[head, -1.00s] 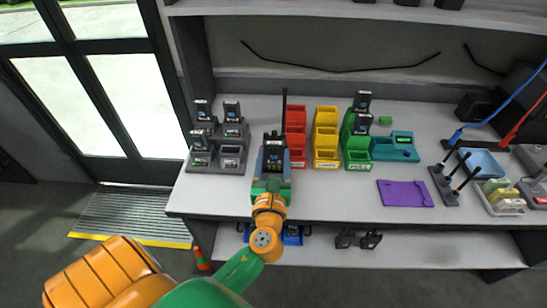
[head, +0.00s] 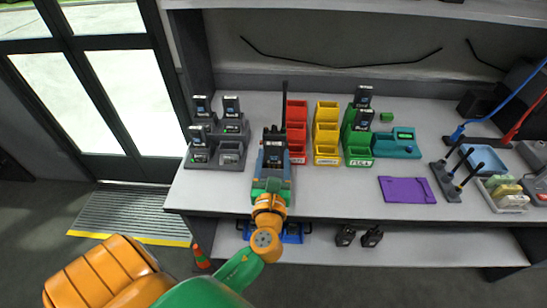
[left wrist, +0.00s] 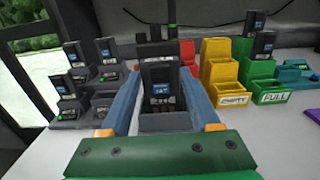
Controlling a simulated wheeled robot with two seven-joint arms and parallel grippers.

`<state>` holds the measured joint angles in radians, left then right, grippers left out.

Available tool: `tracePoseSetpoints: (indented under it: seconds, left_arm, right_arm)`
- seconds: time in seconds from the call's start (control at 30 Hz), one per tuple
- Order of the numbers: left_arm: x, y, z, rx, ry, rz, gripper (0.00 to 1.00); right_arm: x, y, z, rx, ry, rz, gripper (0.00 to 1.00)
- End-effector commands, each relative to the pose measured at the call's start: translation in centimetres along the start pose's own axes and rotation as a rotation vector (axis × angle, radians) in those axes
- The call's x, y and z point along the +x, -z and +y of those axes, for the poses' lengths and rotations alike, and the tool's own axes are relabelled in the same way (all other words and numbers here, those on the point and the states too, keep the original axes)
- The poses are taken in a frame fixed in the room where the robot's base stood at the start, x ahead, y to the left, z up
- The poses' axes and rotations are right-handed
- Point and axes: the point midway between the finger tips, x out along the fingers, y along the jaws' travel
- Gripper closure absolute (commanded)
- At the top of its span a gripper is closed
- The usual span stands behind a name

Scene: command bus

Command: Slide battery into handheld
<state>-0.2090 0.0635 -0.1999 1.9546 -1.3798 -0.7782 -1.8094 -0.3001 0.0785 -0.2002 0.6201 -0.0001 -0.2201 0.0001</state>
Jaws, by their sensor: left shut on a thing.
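My left gripper (head: 272,165) is shut on a dark battery (left wrist: 160,85) with a small blue label. The battery stands upright between the two blue fingers, contacts at its lower end. The dark handheld (head: 272,134) is just beyond the fingertips, with a tall black antenna (left wrist: 171,14) behind it. The fingers and battery hide most of its body, so I cannot tell how far the battery is in it. My right gripper is not in view.
A grey charger rack (head: 217,140) with several batteries stands at the left. Red bins (head: 296,135), yellow bins (head: 326,135) and green bins (head: 358,150) stand to the right. A teal device (head: 397,148) and a purple mat (head: 406,190) lie further right. The table front is clear.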

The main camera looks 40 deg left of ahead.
Motion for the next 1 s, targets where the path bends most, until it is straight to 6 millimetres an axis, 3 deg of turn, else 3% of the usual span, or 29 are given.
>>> tracePoseSetpoints:
  seconds: [0.1, 0.13, 0.27, 0.57, 0.83, 1.0]
  left_arm:
    - [0.0, 0.2, 0.0, 0.001, 0.000, 0.000, 1.00]
    - [0.0, 0.2, 0.0, 0.001, 0.000, 0.000, 0.34]
    - [0.0, 0.1, 0.0, 0.000, 0.000, 0.000, 0.02]
    - [-0.3, 0.2, 0.0, 0.000, 0.001, 0.001, 0.02]
    - [-5.5, 0.6, 0.0, -0.001, 0.001, 0.004, 0.02]
    - [-7.1, 0.3, 0.0, 0.000, 0.000, 0.001, 0.02]
  right_arm:
    - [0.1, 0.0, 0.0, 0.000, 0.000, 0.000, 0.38]
    - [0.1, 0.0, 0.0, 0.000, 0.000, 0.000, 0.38]
    - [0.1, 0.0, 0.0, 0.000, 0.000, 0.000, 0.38]
    - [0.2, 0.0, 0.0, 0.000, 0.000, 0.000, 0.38]
    - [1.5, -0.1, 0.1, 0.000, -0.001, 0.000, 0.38]
    - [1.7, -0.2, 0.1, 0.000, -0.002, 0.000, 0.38]
